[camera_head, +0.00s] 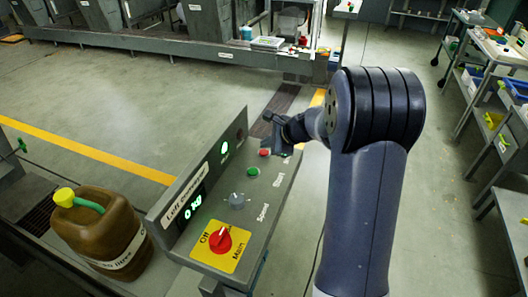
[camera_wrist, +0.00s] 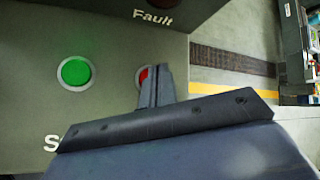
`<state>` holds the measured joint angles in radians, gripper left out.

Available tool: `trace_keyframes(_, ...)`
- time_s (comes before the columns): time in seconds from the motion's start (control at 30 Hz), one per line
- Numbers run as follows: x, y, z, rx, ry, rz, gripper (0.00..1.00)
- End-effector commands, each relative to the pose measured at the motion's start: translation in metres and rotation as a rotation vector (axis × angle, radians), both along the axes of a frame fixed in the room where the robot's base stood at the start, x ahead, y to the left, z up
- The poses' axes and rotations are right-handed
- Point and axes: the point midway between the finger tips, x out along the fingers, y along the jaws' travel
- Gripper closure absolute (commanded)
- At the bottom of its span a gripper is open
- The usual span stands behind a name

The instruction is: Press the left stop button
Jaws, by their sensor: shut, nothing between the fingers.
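The left control panel (camera_head: 262,190) carries a red button (camera_head: 264,152), partly hidden behind my fingers in the wrist view (camera_wrist: 142,74). Nearer along the panel is a green button (camera_head: 253,171), lit green in the wrist view (camera_wrist: 75,72). My gripper (camera_head: 274,128) is shut and empty, over the far end of the panel close to the red button. In the wrist view its closed fingers (camera_wrist: 155,86) overlap the right part of the red button. I cannot tell whether they touch it.
The panel also has a grey speed knob (camera_head: 237,200) and a red main switch on a yellow plate (camera_head: 221,240). Its upright face has a lit green display (camera_head: 193,206). A brown jug (camera_head: 100,230) stands left of it. Shelves (camera_head: 500,110) stand at right.

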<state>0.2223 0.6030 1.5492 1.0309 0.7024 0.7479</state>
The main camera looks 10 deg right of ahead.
Motion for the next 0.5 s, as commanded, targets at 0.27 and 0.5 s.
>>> trace_keyframes(0.27, 0.0000, 0.0000, 0.0000, 0.000, 0.000, 0.000, 1.00)
trace_keyframes(0.5, -0.0001, 0.0000, -0.0062, 0.000, 0.000, 0.000, 1.00)
